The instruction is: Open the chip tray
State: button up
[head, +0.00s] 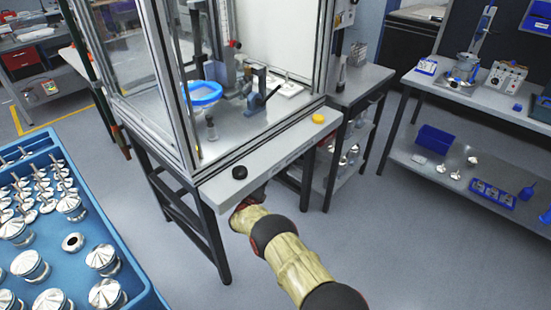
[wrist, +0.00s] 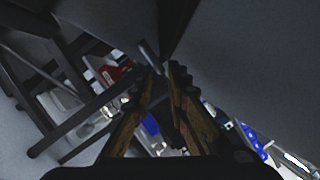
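A glass-walled machine enclosure (head: 240,75) stands on a dark-legged stand, with a light grey ledge (head: 268,162) along its front. I cannot clearly make out the chip tray or its handle; part of the area under the ledge is hidden. My gripper (head: 240,204) is at the ledge's lower front edge, left of its middle, with its fingertips mostly hidden in the head view. In the wrist view my gripper (wrist: 160,82) has its two fingers apart, with a narrow gap and nothing clearly held. Dark surfaces and stand bars fill the view beyond; contact cannot be told.
A black button (head: 239,172) and a yellow button (head: 318,118) sit on the ledge. A blue crate (head: 115,240) of metal parts is at the left. A workbench (head: 480,105) with a lower shelf stands at the right. The floor right of my arm is clear.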

jog(key=b+x, duration=0.1)
jog(key=x, duration=0.3)
jog(key=shift+w+d+f, duration=0.1)
jog(key=shift+f, duration=0.05)
jog(key=shift+b+x, duration=0.45)
jog(key=shift+x, duration=0.45)
jog(key=shift+c, duration=1.3)
grip_shut()
